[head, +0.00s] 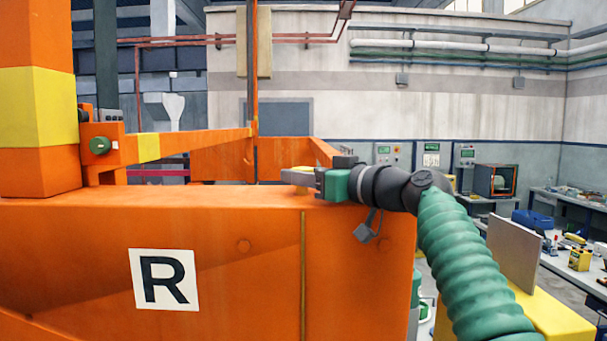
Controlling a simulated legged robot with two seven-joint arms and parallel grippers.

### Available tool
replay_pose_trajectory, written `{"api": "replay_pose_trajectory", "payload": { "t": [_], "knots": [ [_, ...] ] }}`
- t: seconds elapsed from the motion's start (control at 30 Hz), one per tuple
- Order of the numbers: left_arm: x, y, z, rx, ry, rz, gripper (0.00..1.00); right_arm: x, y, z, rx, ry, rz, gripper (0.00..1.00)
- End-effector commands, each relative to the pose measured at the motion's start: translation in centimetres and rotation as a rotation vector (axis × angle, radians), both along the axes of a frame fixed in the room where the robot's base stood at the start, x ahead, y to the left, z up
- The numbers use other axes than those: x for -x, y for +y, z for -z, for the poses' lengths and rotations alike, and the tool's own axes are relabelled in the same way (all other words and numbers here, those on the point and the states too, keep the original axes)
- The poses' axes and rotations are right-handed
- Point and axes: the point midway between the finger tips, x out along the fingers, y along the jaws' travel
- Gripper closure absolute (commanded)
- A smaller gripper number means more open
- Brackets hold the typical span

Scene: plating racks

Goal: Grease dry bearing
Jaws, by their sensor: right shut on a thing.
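My right gripper (300,178) reaches in from the right, just above the top edge of the large orange frame (225,255) marked with a black R. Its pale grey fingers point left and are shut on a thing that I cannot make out. I cannot tell whether the fingers touch the frame. A round green part (100,146) sits on an orange block at the left, behind the frame's front wall; I cannot tell if it is a bearing. No grease tool can be clearly made out. My left gripper is not in view.
An orange post with a yellow band (38,105) stands at the left. At the right are a grey upright panel (513,253), a yellow surface (555,315) and a workbench with a blue box (532,219) and a yellow can (580,259). Space above the frame is open.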

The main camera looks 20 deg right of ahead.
Motion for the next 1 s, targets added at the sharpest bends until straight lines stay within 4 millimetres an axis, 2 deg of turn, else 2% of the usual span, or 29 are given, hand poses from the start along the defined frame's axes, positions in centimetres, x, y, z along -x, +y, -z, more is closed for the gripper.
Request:
{"api": "replay_pose_trajectory", "payload": {
  "t": [0.43, 0.47, 0.6, 0.87, 1.0],
  "knots": [
    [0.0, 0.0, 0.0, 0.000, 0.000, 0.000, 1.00, -0.2, 0.0, 0.5, 0.004, 0.008, -0.011, 1.00],
    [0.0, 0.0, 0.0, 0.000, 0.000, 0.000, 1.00, -0.2, 0.0, 0.5, 0.004, 0.008, -0.011, 0.58],
    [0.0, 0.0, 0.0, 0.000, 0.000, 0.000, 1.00, -0.1, 0.0, 0.3, 0.003, 0.007, -0.010, 0.40],
    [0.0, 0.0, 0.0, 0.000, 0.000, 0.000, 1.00, 0.1, 0.0, 0.1, 0.002, 0.003, -0.010, 0.39],
    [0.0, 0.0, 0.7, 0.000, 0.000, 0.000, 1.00, 0.8, -0.5, 0.3, 0.001, 0.000, -0.008, 0.39]
  ]
}}
